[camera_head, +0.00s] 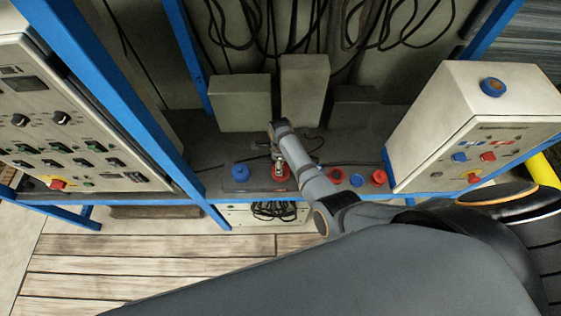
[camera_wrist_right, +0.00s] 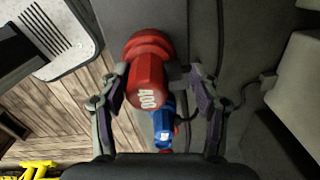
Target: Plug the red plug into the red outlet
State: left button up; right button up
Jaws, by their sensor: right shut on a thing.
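My right gripper (camera_head: 279,158) reaches down over the grey bench strip, at a red piece (camera_head: 281,172). In the right wrist view the gripper (camera_wrist_right: 157,80) has its two fingers on either side of the red plug (camera_wrist_right: 148,78), a faceted red body with white marks and a wider round red part at its far end. I cannot tell whether that wider part belongs to the plug or to an outlet. Two more red round pieces, one at left (camera_head: 335,175) and one at right (camera_head: 378,177), stand further right; I cannot tell which is the red outlet. My left gripper is not in view.
A blue piece (camera_head: 241,172) stands left of my right gripper and another blue piece (camera_head: 356,180) right of it. A control cabinet (camera_head: 70,125) stands at left, a tilted control box (camera_head: 470,120) at right. Grey boxes (camera_head: 304,88) stand behind. Black cables hang at the back.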

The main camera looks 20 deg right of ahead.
jog(key=o, duration=1.3)
jog(key=shift+o, duration=0.3)
jog(key=shift+o, duration=1)
notch_tip(320, 180, up, 8)
jog(key=p, duration=0.8)
jog(key=shift+f, duration=0.25)
